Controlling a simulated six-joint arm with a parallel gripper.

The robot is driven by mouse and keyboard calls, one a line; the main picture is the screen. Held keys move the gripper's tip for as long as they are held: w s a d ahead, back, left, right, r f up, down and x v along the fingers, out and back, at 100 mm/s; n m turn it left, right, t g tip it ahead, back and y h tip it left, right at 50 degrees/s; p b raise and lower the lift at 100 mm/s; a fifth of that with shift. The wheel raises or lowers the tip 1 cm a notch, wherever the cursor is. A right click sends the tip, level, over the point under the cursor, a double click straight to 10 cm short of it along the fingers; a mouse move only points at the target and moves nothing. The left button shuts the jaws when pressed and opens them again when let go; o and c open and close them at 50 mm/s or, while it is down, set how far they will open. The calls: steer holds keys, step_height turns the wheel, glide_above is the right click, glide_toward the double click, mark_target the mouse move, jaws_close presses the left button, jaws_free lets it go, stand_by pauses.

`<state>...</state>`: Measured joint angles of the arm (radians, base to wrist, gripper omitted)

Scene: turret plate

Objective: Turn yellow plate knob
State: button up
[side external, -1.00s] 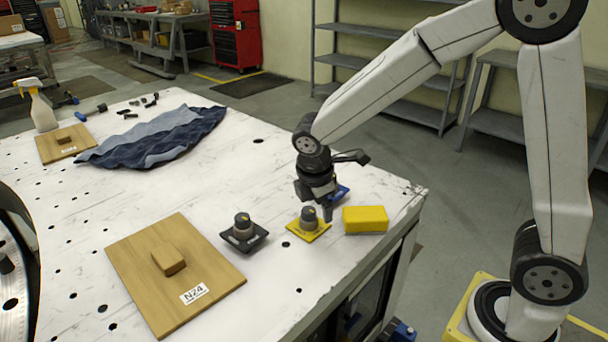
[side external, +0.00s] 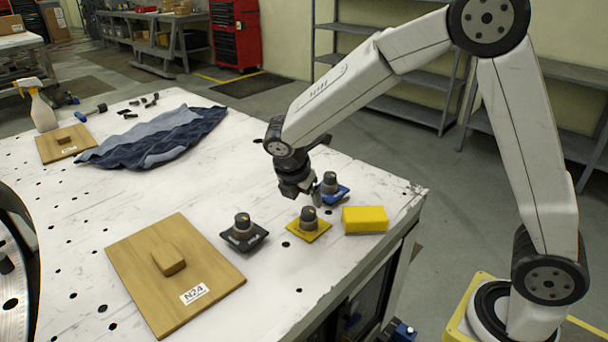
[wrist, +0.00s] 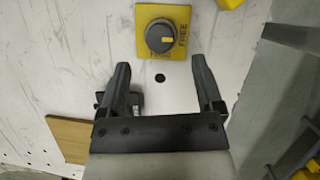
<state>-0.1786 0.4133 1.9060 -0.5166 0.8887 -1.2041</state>
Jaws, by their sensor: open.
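The yellow plate (side external: 318,234) lies flat on the white table, with a dark round knob (side external: 308,215) upright in its middle. In the wrist view the knob (wrist: 160,37) has a yellow pointer mark, and the plate (wrist: 184,14) carries "FREE" lettering on its right edge and partly hidden lettering below the knob. My gripper (side external: 314,192) is above the table, just behind the yellow plate. In the wrist view my gripper (wrist: 157,72) is open and empty. The knob sits ahead of the fingertips, centred between their lines and apart from them.
A blue plate with a knob (side external: 331,183) stands close behind my gripper. A black plate with a knob (side external: 242,230) is to the left, a yellow block (side external: 365,219) to the right. A wooden board (side external: 220,255) labelled N24 and a blue cloth (side external: 160,138) lie farther left.

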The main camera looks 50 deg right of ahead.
mark_target(309, 210)
steer(key=shift+x, duration=2.75)
jaws_close()
